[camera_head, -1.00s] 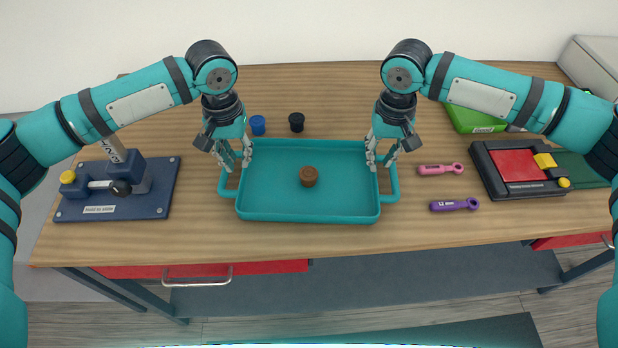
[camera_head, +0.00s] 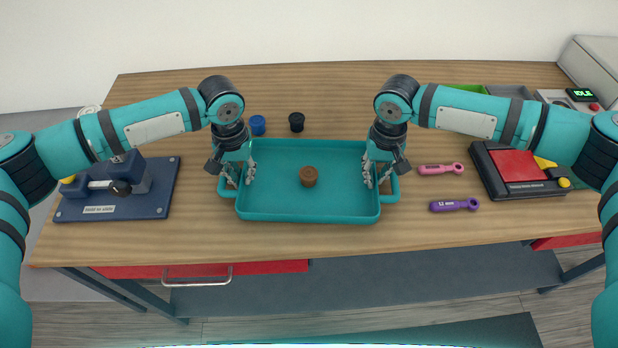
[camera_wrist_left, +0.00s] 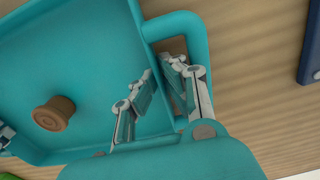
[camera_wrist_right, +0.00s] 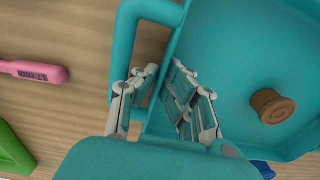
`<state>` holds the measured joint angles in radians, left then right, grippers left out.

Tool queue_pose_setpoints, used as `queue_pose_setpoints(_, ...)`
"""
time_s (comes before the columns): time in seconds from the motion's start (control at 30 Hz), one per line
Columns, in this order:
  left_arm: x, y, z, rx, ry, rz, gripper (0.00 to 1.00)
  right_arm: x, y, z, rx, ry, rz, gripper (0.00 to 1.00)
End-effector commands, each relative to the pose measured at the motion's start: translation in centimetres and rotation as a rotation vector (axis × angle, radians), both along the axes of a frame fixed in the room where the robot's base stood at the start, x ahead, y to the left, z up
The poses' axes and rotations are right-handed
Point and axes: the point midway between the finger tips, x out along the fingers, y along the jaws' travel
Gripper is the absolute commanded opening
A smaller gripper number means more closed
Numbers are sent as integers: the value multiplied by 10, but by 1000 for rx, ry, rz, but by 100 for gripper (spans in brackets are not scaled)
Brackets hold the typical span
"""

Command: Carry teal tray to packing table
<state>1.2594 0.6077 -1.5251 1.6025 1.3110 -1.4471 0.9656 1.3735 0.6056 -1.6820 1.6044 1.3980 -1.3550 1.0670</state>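The teal tray (camera_head: 272,205) lies flat on the wooden workbench, with a loop handle at each side. A round brown piece (camera_head: 308,176) sits in it. My left gripper (camera_head: 238,180) is low at the tray's left side. In the left wrist view its open fingers (camera_wrist_left: 160,92) are apart, one over the tray's inside and one by the handle gap. My right gripper (camera_head: 377,178) is likewise at the right side. In the right wrist view its fingers (camera_wrist_right: 155,95) are apart near the wall and handle (camera_wrist_right: 122,55). Contact with the tray cannot be told.
The wooden workbench (camera_head: 320,240) also bears a blue cap (camera_head: 258,125), a black cap (camera_head: 297,122), a pink tool (camera_head: 440,169) and a purple tool (camera_head: 455,205). A dark blue fixture (camera_head: 120,200) stands left, a black-and-red device (camera_head: 518,170) right. The front strip is clear.

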Motion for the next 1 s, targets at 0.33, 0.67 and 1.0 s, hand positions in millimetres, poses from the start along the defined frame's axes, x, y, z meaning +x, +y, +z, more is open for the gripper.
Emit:
queue_pose_setpoints(0.33, 0, 1, 0, 2, -1, 2, 0, 0, -1, 1, -1, -1, -1, 0)
queue_pose_setpoints(0.67, 1, 1, 8, 2, -2, 2, 0, 1, -1, 8, -1, -2, -2, 0)
queue_pose_setpoints(1.0, 1, 1, 44, 3, -1, 2, 0, 1, -1, 44, -2, -1, -2, 0)
